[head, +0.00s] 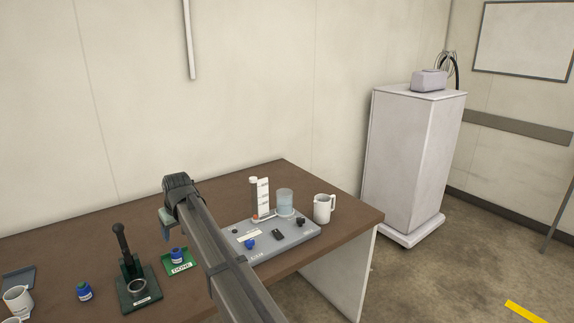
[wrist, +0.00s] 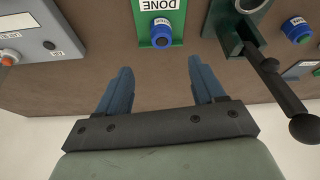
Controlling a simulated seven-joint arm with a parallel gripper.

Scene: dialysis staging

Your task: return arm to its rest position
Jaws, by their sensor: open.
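My gripper (wrist: 160,90) is open and empty in the wrist view, its two blue fingers apart with bare brown table between and beyond them. In the head view my arm reaches over the table (head: 285,178), and its end hangs above the part near the green tray; the fingers are mostly hidden there. The green DONE tray (head: 182,267) holds a blue-capped bottle (head: 177,255). In the wrist view the tray (wrist: 144,32) and bottle (wrist: 161,33) lie beyond the fingertips, apart from them.
A grey device (head: 290,245) with a clear cup (head: 285,202) is at right, beside a white mug (head: 324,208). A white cabinet (head: 408,160) stands beyond.

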